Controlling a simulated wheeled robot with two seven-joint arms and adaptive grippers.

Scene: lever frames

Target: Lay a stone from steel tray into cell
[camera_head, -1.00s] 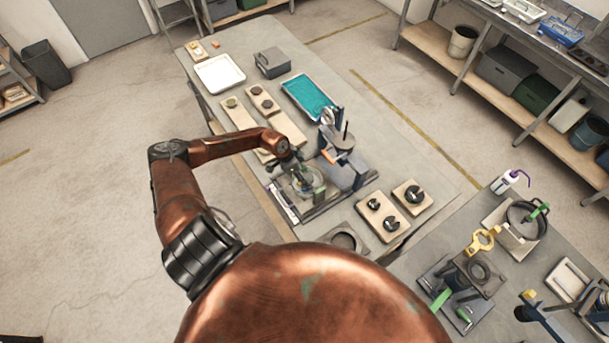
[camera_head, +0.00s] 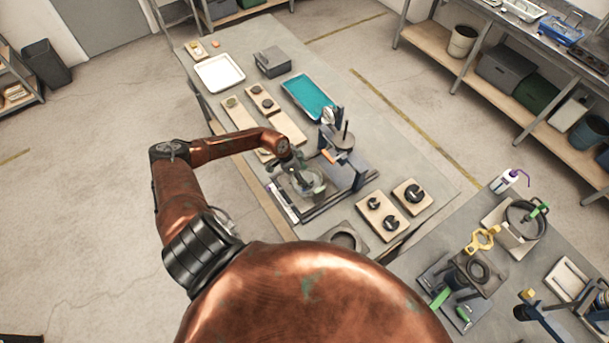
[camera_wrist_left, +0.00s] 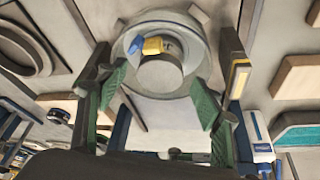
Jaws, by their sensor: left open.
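My left gripper (camera_head: 301,174) is low over a round, pale cell on a dark base plate (camera_head: 328,203) at the middle of the long table. In the left wrist view, the open gripper (camera_wrist_left: 167,60) has green-padded fingers on either side of the round cell (camera_wrist_left: 195,48). A grey round piece (camera_wrist_left: 160,74) shows in the cell's middle, between the fingers, with a yellow block (camera_wrist_left: 153,46) and a blue piece beside it. I cannot tell whether the pads touch anything. A pale metallic tray (camera_head: 219,74), possibly the steel tray, lies at the table's far left; no stone in it is distinguishable.
A blue-grey press stand (camera_head: 356,175) stands close right of the gripper. A teal tray (camera_head: 322,112), a grey box (camera_head: 272,62) and wooden boards (camera_head: 239,113) lie beyond. Boards with black weights (camera_head: 411,195) are to the right. A second table (camera_head: 480,235) holds more equipment.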

